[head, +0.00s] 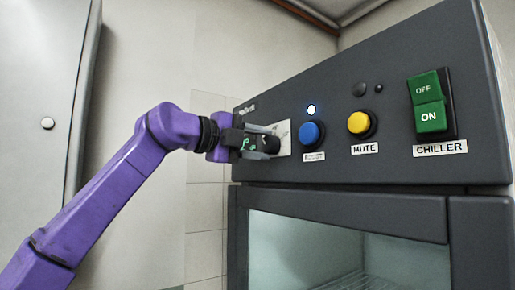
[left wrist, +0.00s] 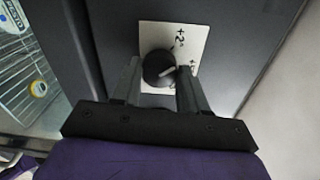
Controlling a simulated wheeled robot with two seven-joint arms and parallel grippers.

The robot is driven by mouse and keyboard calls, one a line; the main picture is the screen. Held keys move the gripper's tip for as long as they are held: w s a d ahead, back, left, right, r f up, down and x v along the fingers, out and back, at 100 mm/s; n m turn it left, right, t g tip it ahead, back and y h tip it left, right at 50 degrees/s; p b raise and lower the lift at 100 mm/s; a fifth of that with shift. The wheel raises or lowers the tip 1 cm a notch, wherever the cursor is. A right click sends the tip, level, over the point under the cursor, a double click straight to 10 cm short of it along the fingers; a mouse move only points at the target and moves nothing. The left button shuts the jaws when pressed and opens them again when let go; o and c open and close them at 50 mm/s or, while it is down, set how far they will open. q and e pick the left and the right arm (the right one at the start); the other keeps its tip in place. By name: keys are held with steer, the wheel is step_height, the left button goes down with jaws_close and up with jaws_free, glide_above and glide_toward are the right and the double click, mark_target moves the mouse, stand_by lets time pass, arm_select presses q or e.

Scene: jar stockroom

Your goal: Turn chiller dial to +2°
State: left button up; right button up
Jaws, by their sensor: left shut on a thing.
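The chiller dial (left wrist: 157,69) is a round black knob with a pale pointer line, set on a white card (left wrist: 186,42) on the dark panel. The card carries a handwritten "+2°" at its top and another mark at the right, partly hidden by a finger. The pointer line looks turned to the right, below the "+2°". My left gripper (left wrist: 159,82) is shut on the dial, one finger on each side. In the head view my left gripper (head: 262,145) covers part of the white card (head: 284,134) and the dial (head: 270,144).
Right of the dial are a blue button (head: 311,134) under a lit lamp (head: 311,109), a yellow MUTE button (head: 359,123) and a green CHILLER OFF/ON switch (head: 428,103). Below is the glass-fronted chiller (head: 340,210) with a wire shelf. A pale door (head: 40,90) stands at left.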

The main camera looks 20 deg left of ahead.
arm_select(q)
steer(key=shift+n+b, duration=0.6)
steer(key=shift+n, duration=1.5)
steer(key=o, duration=0.8)
steer(key=shift+o, duration=1.3)
steer(key=shift+d, duration=0.1)
steer(key=shift+w+d, duration=0.1)
